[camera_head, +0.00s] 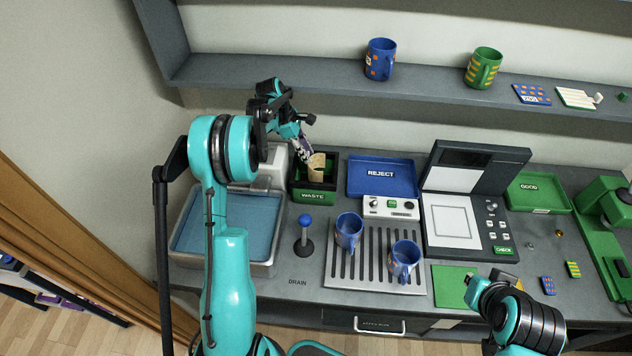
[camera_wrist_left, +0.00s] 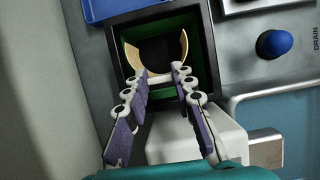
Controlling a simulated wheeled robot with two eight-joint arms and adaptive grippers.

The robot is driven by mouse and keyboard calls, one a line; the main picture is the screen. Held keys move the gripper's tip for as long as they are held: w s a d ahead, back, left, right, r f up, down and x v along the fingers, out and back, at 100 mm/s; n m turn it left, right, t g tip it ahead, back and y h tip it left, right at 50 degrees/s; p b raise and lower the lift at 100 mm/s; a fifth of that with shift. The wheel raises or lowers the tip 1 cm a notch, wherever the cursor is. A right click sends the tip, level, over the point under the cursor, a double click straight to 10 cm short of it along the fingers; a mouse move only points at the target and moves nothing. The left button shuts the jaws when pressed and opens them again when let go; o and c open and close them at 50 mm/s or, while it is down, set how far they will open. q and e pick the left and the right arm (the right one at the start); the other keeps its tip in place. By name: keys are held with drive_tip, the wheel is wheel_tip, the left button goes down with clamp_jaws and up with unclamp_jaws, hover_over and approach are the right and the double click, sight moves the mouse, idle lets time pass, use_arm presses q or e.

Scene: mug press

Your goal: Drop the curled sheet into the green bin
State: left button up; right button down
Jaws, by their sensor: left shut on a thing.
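The curled sheet (camera_head: 317,166) is tan and bent into an open arc. My left gripper (camera_head: 306,157) is shut on it and holds it over the green bin (camera_head: 313,197), a dark-rimmed box labelled WASTE. In the left wrist view, the curled sheet (camera_wrist_left: 131,56) lies at the fingertips of my left gripper (camera_wrist_left: 164,76), within the outline of the green bin (camera_wrist_left: 204,68). I cannot tell how far it is above the bin's floor. Part of my right arm shows at the lower right in the head view; its finger state is unclear.
A blue REJECT tray (camera_head: 383,177) sits right of the bin. A basin (camera_head: 226,225) lies to its left, and a blue-knobbed lever (camera_head: 305,235) stands in front. Two blue mugs stand on the drain grille (camera_head: 372,275). A shelf (camera_head: 430,82) runs above.

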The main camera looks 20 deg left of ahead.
use_arm(q)
wheel_tip(320, 180, down, 3)
drive_tip(key=shift+b, duration=0.55)
drive_tip(key=o, duration=0.9)
drive_tip(key=shift+c, duration=0.2)
drive_tip(key=v, duration=1.2)
